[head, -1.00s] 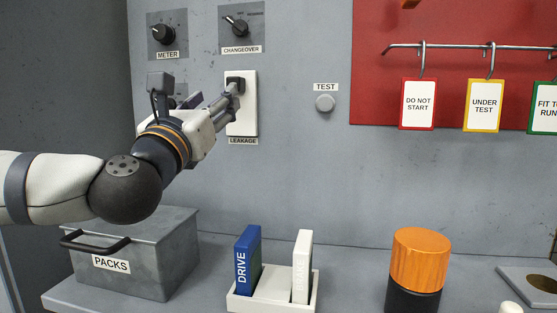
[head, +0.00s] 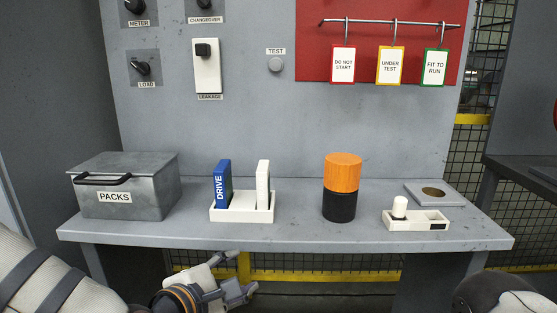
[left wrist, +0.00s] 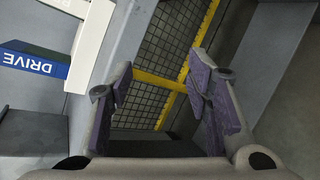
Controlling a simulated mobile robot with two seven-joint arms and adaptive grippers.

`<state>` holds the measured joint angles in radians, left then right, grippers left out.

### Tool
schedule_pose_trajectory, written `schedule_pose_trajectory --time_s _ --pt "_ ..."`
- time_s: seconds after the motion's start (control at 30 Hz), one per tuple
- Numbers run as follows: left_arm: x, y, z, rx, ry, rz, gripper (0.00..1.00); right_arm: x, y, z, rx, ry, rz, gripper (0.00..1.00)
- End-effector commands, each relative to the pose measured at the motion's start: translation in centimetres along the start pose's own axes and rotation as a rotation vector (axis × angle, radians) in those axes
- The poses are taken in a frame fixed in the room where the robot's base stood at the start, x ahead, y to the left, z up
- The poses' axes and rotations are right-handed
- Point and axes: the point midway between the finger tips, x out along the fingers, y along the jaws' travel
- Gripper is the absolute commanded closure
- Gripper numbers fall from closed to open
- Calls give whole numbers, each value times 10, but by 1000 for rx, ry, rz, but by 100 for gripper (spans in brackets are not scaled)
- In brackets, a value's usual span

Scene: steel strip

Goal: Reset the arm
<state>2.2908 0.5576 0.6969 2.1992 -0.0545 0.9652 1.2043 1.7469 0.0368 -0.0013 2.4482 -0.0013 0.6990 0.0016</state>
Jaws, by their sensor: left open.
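My left gripper (head: 238,276) is low in the head view, in front of and below the bench's front edge. Its two fingers are apart with nothing between them, and they also show open and empty in the left wrist view (left wrist: 160,92). My left arm comes in from the lower left. A dark rounded part of mine shows at the lower right, but no right gripper fingers are visible. The leakage panel (head: 207,78) is on the wall with a black knob or plug at its top, clear of the gripper.
The bench (head: 300,231) holds a grey PACKS box (head: 125,190), a white holder (head: 242,214) with a blue DRIVE pack (head: 222,184) and a white pack (head: 262,182), an orange-and-black cylinder (head: 342,185), and a small white tray (head: 415,222). Tags hang above. Yellow-railed mesh shows below.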

Motion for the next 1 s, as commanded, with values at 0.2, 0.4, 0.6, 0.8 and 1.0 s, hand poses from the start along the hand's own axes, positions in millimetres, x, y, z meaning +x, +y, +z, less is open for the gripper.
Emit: schedule_pose_trajectory --time_s 0.2,0.4,0.6,0.8,1.0 --pt "-61 -183 -64 517 27 -494 55 -14 0 -8 0 39 -2 60" --pt "-193 -307 -131 1004 -149 -1006 55 -27 -1 -14 1 74 -4 60" --pt "-306 -347 -175 1301 -407 -1356 55 -35 -1 -18 1 98 -5 60" --pt "-333 -351 -184 1362 -487 -1434 55 -36 -1 -18 2 99 -5 60" --pt "-332 -351 -184 1359 -485 -1431 55 -35 -1 -18 2 98 -5 60"
